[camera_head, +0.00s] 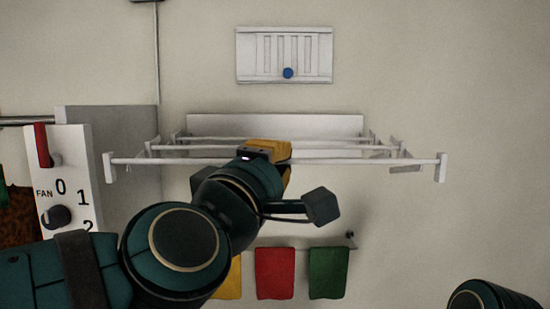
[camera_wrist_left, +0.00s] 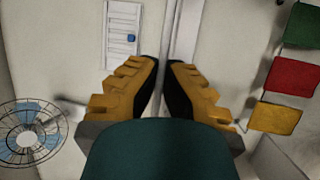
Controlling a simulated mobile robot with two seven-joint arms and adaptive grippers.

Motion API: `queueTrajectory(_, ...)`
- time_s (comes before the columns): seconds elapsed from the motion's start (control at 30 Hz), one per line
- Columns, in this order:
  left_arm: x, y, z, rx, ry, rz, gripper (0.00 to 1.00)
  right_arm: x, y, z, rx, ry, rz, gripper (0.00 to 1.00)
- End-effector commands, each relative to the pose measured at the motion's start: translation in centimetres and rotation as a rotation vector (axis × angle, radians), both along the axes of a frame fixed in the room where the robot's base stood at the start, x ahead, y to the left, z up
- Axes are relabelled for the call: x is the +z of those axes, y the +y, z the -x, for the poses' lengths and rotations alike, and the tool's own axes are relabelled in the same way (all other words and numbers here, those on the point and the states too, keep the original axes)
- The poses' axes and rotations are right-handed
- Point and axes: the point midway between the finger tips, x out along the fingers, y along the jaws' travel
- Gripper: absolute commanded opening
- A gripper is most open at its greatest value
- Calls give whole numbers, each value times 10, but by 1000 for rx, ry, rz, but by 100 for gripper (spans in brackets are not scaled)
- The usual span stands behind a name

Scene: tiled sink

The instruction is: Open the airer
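The airer (camera_head: 300,161) is a white wall-mounted rack in the head view. Its long rods stand out from a wall plate (camera_head: 320,124) and its side arms are spread. My left gripper (camera_head: 284,166) is at the middle of the rods and hides part of them. In the left wrist view, my left gripper's yellow fingers (camera_wrist_left: 163,62) point at the wall, a narrow gap between their tips. A long white strip of the airer (camera_wrist_left: 185,25) runs behind the tips. Whether the fingers hold a rod cannot be told. My right gripper is outside the views.
A vent panel with a blue knob (camera_head: 288,73) is above the airer. Yellow, red (camera_head: 275,273) and green cloths hang below. A fan switch panel (camera_head: 70,180) is at the left, and a fan (camera_wrist_left: 30,137) shows in the left wrist view. The wall at right is clear.

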Motion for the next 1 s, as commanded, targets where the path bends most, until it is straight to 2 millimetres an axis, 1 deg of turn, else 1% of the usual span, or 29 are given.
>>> queueTrajectory(0.3,2,-1,2,-3,-5,1,0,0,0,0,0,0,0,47)
queueTrajectory(0.33,2,-1,2,-3,-5,1,15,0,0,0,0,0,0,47)
queueTrajectory(0.4,2,-1,2,-3,-4,1,36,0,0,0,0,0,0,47)
queueTrajectory(0.77,0,1,3,0,-2,1,36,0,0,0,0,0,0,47)
queueTrajectory(0.87,-1,3,10,-1,-2,1,36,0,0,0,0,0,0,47)
queueTrajectory(1.0,-4,12,29,1,-5,1,36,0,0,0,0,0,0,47)
